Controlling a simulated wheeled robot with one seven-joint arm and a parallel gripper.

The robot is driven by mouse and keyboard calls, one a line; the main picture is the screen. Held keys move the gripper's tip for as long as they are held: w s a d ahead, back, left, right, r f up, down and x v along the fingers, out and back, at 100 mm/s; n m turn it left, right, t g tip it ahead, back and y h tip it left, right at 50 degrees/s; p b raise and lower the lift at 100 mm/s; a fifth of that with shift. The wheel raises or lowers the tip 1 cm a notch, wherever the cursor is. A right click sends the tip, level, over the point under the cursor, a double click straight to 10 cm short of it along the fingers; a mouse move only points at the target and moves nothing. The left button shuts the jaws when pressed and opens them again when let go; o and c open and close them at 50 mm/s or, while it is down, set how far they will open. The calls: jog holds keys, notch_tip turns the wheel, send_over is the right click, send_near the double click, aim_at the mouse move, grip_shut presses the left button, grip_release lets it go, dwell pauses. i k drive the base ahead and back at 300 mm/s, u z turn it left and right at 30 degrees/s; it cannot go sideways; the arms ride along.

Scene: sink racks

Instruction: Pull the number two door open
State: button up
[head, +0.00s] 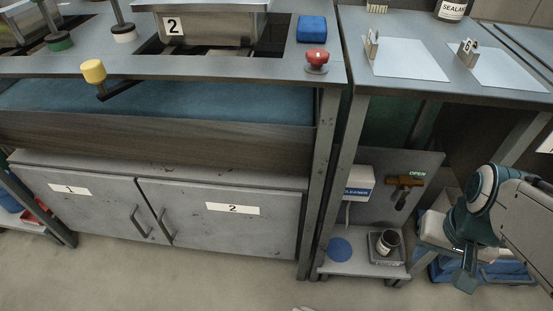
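The number two door (250,233) is the right-hand grey door of the low cabinet under the sink bench, with a white label reading 2. It looks shut, flush with its neighbour. Its slanted bar handle (165,228) is near its left edge. The number one door (85,205) is to the left and looks shut, with its own handle (141,222) close to the seam. My gripper (465,282) hangs low at the far right, well apart from the door. Its fingers are dark and small, and I cannot tell whether they are open.
A bench post (317,190) stands right of the door. The floor (170,275) before the cabinet is clear.

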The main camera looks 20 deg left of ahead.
aim_at(265, 223)
jog(key=u, duration=1.85)
jog(key=k, duration=0.45)
jog(key=u, duration=1.2)
jog(key=i, duration=1.15)
jog(key=z, duration=0.2)
